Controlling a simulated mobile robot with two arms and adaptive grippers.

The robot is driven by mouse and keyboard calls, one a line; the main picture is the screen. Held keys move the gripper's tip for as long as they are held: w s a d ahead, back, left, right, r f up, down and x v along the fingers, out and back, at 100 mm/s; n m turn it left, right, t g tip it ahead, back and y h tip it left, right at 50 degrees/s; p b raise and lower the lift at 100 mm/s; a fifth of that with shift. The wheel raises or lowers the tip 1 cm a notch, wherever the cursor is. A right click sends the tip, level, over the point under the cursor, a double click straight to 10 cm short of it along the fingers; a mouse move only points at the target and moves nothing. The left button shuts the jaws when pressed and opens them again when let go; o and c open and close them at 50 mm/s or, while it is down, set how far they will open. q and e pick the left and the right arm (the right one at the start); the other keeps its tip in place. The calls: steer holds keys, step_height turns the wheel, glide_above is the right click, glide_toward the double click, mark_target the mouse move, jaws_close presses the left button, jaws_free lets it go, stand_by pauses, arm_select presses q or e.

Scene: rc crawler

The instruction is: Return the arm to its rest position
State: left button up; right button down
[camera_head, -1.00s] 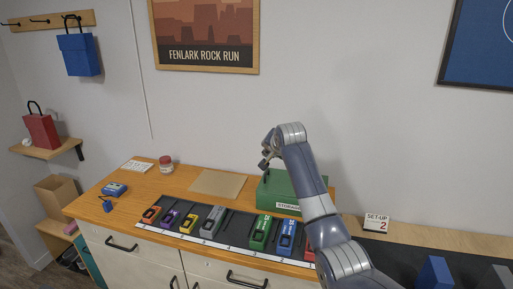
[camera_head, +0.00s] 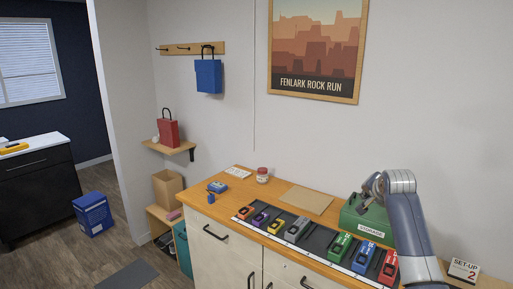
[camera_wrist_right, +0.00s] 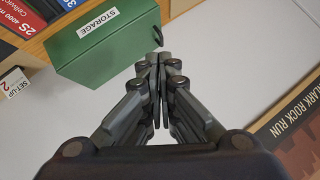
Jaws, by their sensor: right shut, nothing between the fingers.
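My right arm comes in from the lower right in the head view. Its gripper (camera_head: 371,184) is bent over beside the upper left of the green storage box (camera_head: 352,214), above the wooden counter (camera_head: 252,193). In the right wrist view the gripper (camera_wrist_right: 157,65) has its fingers together with nothing between them. The green storage box (camera_wrist_right: 100,50) with its white label lies just past the fingertips there; I cannot tell whether they touch it. My left gripper is not in either view.
A dark rack (camera_head: 321,241) holds several coloured packs along the counter's front. A tan mat (camera_head: 306,200), a red-lidded jar (camera_head: 262,175) and a blue item (camera_head: 217,187) lie further left. A set-up sign (camera_head: 463,270) stands at right. A blue box (camera_head: 93,214) stands on the floor.

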steer(key=s+a+f+n+g, duration=0.2)
steer(key=s+a+f+n, duration=0.15)
steer(key=s+f, duration=0.8)
steer(key=s+a+f+n+g, duration=0.1)
steer(key=s+a+f+n, duration=0.25)
steer(key=s+f, duration=0.8)
steer(key=s+a+f+n+g+y, duration=0.1)
steer(key=s+a+f+n, duration=0.1)
steer(key=s, duration=0.9)
steer(key=s+a+f+n+g, duration=0.1)
steer(key=s+a+g, duration=0.15)
steer(key=s, duration=0.75)
steer(key=s+a+f+n+g+y, duration=0.1)
steer(key=s+a+f+n, duration=0.15)
steer(key=s, duration=0.85)
step_height(320, 180, down, 26)
steer(key=b, duration=0.1)
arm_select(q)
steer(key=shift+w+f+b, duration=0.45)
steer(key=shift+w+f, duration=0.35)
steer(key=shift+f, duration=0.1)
arm_select(e)
steer(key=s+d+f+g, duration=0.2)
steer(key=s+f, duration=1.5)
steer(key=shift+s+d, duration=0.3)
